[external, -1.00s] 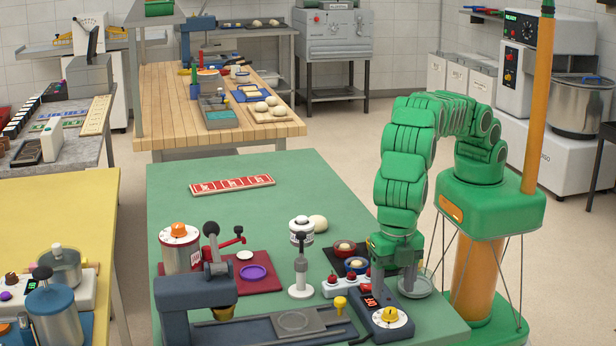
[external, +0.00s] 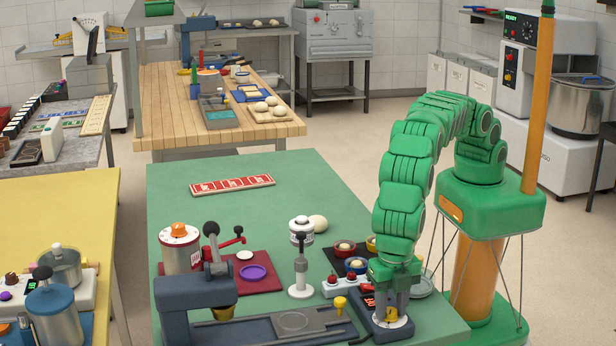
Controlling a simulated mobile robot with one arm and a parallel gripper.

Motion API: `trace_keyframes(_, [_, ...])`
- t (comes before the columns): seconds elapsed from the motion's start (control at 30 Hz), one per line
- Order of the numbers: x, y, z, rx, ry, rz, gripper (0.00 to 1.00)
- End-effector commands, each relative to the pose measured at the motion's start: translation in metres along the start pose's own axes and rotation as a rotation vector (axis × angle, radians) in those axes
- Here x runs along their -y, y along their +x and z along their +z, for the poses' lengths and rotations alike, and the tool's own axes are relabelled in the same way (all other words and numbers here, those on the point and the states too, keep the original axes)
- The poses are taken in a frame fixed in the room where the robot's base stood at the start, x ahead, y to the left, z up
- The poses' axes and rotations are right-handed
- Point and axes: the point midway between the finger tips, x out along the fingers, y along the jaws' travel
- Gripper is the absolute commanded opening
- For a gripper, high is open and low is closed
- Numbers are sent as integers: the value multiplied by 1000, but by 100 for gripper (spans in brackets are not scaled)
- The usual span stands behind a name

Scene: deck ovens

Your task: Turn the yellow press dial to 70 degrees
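The yellow press dial (external: 391,320) sits on a white round face on top of the dark blue control box (external: 366,312) at the front right of the green table. My gripper (external: 392,316) points straight down over the dial, with its fingers at the dial's level. The fingers and the arm cover most of the dial, so its pointer and angle are hidden. The red display on the box is partly covered. I cannot tell whether the fingers touch the dial or how wide they stand.
The dark blue press (external: 196,297) stands to the left with its flat plate. A small yellow knob (external: 340,303), a white-based plunger (external: 301,266) and a box with red buttons (external: 340,287) are close by on the left. A glass dish (external: 422,286) lies just behind.

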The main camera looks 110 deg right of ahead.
Motion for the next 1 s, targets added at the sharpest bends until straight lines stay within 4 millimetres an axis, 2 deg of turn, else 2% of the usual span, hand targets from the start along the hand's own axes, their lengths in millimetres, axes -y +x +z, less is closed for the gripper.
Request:
trace_keyframes(0.03, [0, 0, 0, 0, 0, -1, 12])
trace_keyframes(0.1, [0, 0, 0, 1, 0, -1, 6])
trace_keyframes(0.47, [1, 0, -1, 1, 85, -1, 6])
trace_keyframes(1.0, [0, -1, -1, -1, 491, 1, 6])
